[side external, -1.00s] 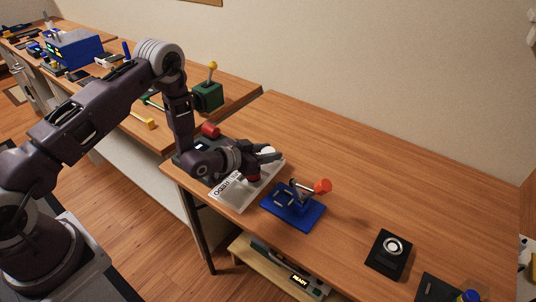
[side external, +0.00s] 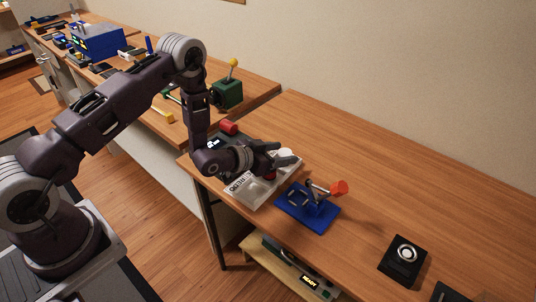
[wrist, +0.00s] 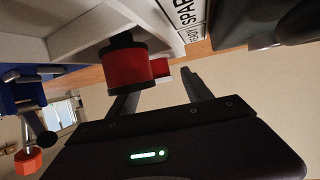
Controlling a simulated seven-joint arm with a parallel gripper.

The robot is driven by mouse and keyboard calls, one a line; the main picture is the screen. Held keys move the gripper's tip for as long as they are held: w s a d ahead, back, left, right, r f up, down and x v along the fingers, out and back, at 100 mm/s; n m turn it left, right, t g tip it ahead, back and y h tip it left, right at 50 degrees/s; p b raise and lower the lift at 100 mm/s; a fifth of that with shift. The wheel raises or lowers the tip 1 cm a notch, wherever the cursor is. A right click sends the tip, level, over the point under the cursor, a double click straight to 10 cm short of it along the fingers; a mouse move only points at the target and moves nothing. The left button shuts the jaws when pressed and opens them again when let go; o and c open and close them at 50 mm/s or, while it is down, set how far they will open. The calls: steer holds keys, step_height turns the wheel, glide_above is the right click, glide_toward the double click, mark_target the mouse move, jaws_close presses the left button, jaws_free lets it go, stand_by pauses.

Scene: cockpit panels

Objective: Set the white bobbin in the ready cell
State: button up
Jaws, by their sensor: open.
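A small white round thing (side external: 285,154), which looks like the white bobbin, shows at the far side of my gripper (side external: 291,161) in the side view, partly hidden by it. My gripper is open over the pale tray (side external: 249,193) and points to the right. In the wrist view my gripper's fingers (wrist: 160,92) stand apart with nothing held between them. A red bobbin with black ends (wrist: 125,65) is close to them; I cannot make out the white bobbin there. A lit READY sign (side external: 309,281) is on the low shelf below the table; its cell is not clear.
A blue stand (side external: 322,225) with an orange-tipped lever (side external: 340,188) is just right of the tray. A red cylinder (side external: 228,127) lies behind my wrist. A black plate with a ring (side external: 403,258) is at the right. The table's back middle is clear.

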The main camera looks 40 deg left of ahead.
steer(key=v, duration=1)
steer(key=shift+s+a+r, duration=0.1)
steer(key=shift+s+r, duration=0.05)
step_height(320, 180, up, 7)
steer(key=w+g+y, duration=0.1)
steer(key=w+g, duration=0.1)
steer(key=s+a+r+g+y, duration=0.1)
steer(key=s+r, duration=0.3)
steer(key=r, duration=0.3)
steer(key=s+a+r+g+y, duration=0.1)
steer(key=s+r, duration=0.3)
steer(key=r, duration=0.2)
steer(key=s+d+r+n+g, duration=0.1)
steer(key=s+r+g, duration=0.1)
steer(key=s, duration=0.9)
steer(key=s+d+r+n+g, duration=0.1)
steer(key=s+d+r, duration=0.1)
steer(key=s, duration=1)
steer(key=shift+d+r+g, duration=0.2)
steer(key=shift+r+g, duration=0.2)
steer(key=shift+r, duration=0.5)
